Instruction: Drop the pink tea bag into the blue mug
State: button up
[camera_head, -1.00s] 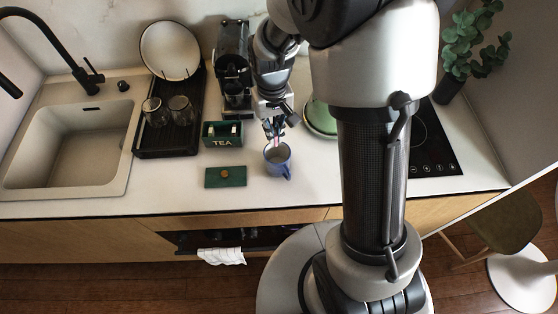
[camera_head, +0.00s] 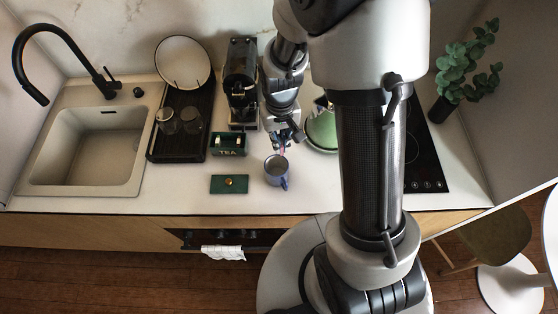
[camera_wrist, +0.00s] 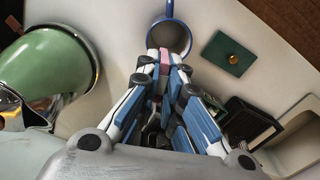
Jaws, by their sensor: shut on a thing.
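The blue mug (camera_head: 276,181) stands upright on the counter, its handle toward the front right in the head view. In the wrist view its open mouth (camera_wrist: 171,36) shows just beyond my fingertips. My gripper (camera_head: 281,148) is above the mug's back rim, pointing down. In the wrist view my gripper (camera_wrist: 166,62) is shut on the pink tea bag (camera_wrist: 163,57), a small pink patch between the fingertips. The fingertips overlap the mug's near rim in that view. Most of the bag is hidden by the fingers. I cannot tell its height over the rim.
A green TEA box (camera_head: 229,151) and a green lid with a brass knob (camera_head: 230,184) lie left of the mug. A coffee machine (camera_head: 241,85) stands behind. A green kettle (camera_head: 321,130) is close to my gripper's right. A dish rack (camera_head: 180,145) stands farther left.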

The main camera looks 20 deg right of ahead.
jog(key=shift+s+d+r+p, duration=0.1)
jog(key=shift+s+r+p, duration=0.1)
jog(key=shift+r+p, duration=0.4)
jog(key=shift+s+d+r+p, duration=0.1)
jog(key=shift+s+r+p, duration=0.1)
jog(key=shift+r+p, duration=0.35)
jog(key=shift+f+b, duration=2.3)
jog(key=shift+f, duration=0.9)
jog(key=shift+r, duration=0.1)
jog(key=o, duration=0.7)
notch_tip(320, 180, up, 12)
